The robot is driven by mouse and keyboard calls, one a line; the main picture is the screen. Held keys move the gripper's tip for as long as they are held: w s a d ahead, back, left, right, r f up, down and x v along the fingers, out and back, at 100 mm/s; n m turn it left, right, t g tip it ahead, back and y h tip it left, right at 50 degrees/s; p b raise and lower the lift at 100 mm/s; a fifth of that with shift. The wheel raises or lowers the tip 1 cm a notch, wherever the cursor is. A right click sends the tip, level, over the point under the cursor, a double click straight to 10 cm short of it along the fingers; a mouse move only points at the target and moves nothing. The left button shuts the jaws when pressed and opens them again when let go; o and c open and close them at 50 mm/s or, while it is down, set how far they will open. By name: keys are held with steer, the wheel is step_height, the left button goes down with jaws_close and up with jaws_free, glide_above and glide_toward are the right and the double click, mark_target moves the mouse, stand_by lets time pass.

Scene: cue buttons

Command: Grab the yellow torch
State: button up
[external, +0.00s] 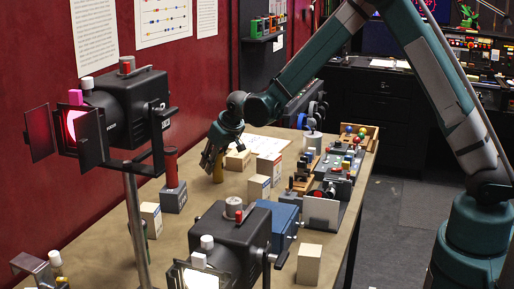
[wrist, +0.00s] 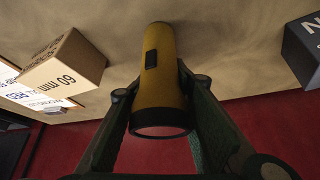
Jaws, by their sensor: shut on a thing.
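The yellow torch (wrist: 159,70) stands between the fingers of my gripper (wrist: 158,108) in the wrist view. It has a dark ring around its wide end and a small black switch on its side. My gripper is shut on it, with a finger against each side. In the external view the torch (external: 218,170) shows as a small yellow-brown cylinder at the tabletop under my gripper (external: 213,157). I cannot tell whether its lower end touches the table.
The wooden table (external: 185,237) holds several pale blocks; a 60 mm box (wrist: 65,67) is close to the left in the wrist view. A dark block with a red cylinder (external: 173,185) stands nearby. Stage lights (external: 128,110) and a blue box (external: 272,220) occupy the front.

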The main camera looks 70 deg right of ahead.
step_height(320, 180, up, 10)
stand_by(0.7)
steer(key=shift+s+d, duration=0.1)
stand_by(0.5)
